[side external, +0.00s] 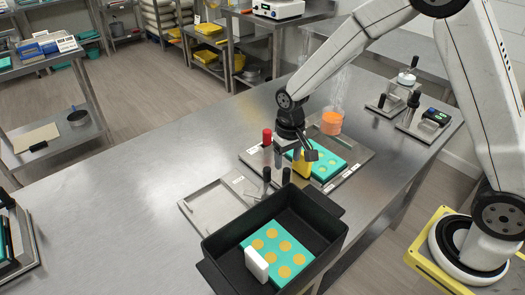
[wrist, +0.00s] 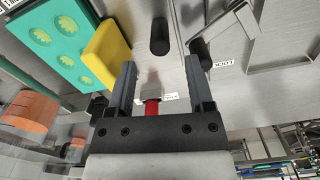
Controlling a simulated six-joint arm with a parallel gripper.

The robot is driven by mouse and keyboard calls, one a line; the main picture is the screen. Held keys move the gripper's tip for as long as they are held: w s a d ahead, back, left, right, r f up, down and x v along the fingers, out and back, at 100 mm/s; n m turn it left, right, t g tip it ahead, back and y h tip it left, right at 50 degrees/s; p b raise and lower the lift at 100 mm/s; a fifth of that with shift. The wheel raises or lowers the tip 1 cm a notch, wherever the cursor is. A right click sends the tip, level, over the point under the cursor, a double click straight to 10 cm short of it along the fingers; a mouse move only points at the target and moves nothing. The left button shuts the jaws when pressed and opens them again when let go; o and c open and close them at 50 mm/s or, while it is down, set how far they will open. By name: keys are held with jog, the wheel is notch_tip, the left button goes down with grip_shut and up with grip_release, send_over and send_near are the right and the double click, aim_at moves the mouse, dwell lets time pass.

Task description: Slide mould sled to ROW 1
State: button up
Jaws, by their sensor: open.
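The teal mould (side external: 328,160) with round yellow cavities lies on the metal depositor base, with a yellow block (side external: 301,165) at its near left edge. In the wrist view the mould (wrist: 55,38) and yellow block (wrist: 108,54) are to the left of my fingers. My gripper (wrist: 160,68) is open, with nothing held between its fingers. It also shows in the side view (side external: 305,153), just above the yellow block, hiding part of the mould. I cannot tell whether a finger touches the block. A label (wrist: 223,64), apparently ROW 1, shows at the right.
A red-topped post (side external: 267,138) stands left of the mould. Two black posts (side external: 266,174) (side external: 286,176) stand in front of it. A black bin (side external: 330,228) at the front holds another teal mould (side external: 263,238) and a white block (side external: 256,264).

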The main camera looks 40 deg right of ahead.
aim_at(287, 169)
jog(key=shift+f, duration=3.3)
grip_shut()
